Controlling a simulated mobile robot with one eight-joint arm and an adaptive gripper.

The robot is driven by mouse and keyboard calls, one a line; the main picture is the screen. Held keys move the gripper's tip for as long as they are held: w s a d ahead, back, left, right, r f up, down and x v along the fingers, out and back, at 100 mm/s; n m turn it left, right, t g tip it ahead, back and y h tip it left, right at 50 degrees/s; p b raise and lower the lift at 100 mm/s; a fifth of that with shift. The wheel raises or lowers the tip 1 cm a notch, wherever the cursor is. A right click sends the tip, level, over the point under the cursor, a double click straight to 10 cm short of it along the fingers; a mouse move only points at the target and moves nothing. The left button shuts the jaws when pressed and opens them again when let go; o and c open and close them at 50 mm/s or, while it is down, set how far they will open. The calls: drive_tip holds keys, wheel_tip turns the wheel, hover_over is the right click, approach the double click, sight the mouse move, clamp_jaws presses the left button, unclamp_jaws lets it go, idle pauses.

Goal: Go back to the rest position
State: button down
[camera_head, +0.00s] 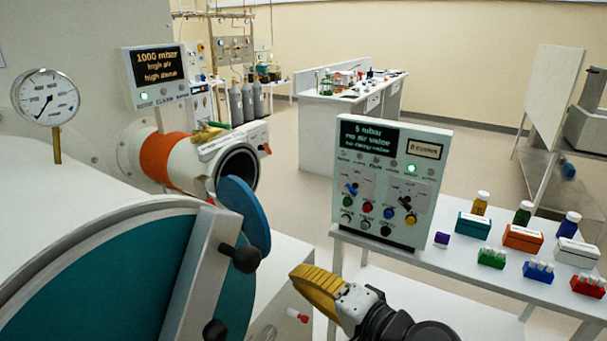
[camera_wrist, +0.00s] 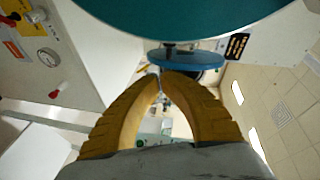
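My gripper (camera_head: 303,280) has yellow fingers and is in front of the glovebox, to the right of the large teal round door (camera_head: 90,285) and below the small antechamber's blue lid (camera_head: 245,213). The fingertips come together in the wrist view (camera_wrist: 161,76), with only a narrow gap lower between the fingers and nothing held there. The blue lid also shows beyond the fingertips in the wrist view (camera_wrist: 185,60). The antechamber (camera_head: 240,165) has its dark round mouth uncovered, with the lid swung aside.
A control panel (camera_head: 388,180) with knobs and a "5 mbar" display stands on a white table (camera_head: 470,262) at the right. Bottles, boxes and vial racks sit on that table. A pressure gauge (camera_head: 46,97) is on the glovebox. Open floor (camera_head: 290,205) lies behind the panel.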

drive_tip(key=s+d+f+n+g+h, duration=0.2)
drive_tip(key=s+d+n+h, duration=0.1)
drive_tip(key=d, duration=0.7)
drive_tip(key=s+d+f+n+g+h, duration=0.2)
drive_tip(key=s+d+n+h, duration=0.1)
drive_tip(key=s+d+h, duration=0.3)
drive_tip(key=d+h, duration=0.2)
drive_tip(key=d, duration=0.2)
drive_tip(key=shift+n+g, duration=0.3)
drive_tip(key=shift+n, duration=0.1)
